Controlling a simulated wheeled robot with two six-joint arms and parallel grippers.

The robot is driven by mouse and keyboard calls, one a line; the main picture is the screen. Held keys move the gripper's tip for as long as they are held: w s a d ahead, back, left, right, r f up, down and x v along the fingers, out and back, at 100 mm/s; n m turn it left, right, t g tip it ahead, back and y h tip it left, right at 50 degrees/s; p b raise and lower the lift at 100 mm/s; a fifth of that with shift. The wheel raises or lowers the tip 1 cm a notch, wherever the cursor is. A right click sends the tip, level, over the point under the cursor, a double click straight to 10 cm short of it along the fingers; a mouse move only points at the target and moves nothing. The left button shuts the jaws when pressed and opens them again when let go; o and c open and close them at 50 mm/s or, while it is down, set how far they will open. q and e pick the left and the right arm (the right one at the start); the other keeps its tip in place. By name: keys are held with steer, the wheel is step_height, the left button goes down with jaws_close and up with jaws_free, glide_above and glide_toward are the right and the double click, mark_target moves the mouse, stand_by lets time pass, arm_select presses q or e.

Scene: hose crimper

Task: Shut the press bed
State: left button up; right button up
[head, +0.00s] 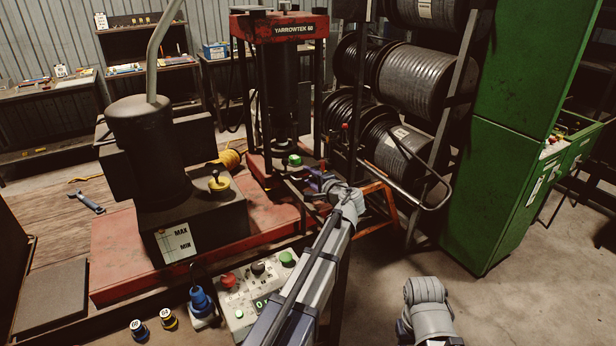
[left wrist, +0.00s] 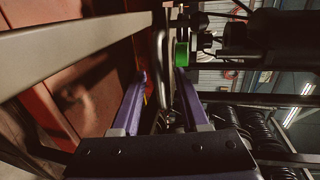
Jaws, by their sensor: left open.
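The press (head: 286,28) is a red and black frame marked YARROWTEK 60, with its bed area low between the posts (head: 284,150). My left gripper (head: 318,182) is at the front right of the press, beside the bed. In the left wrist view its two purple fingers (left wrist: 160,82) are open. A bent grey metal bar, seemingly a handle (left wrist: 161,58), shows between the fingers; I cannot tell whether they touch it. A green knob (left wrist: 181,55) lies just beyond; it also shows in the head view (head: 295,160). My right arm shows at the bottom; its gripper is not clearly visible.
A dark pump tank (head: 150,150) stands on the red base at left. A control box (head: 258,290) with buttons is in front. Hose reels (head: 425,85) and a green cabinet (head: 500,150) stand at right. Bare floor lies at lower right.

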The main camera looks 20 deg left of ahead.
arm_select(q)
steer(key=p+v, duration=0.1)
steer(key=v, duration=0.6)
steer(key=shift+f, duration=0.1)
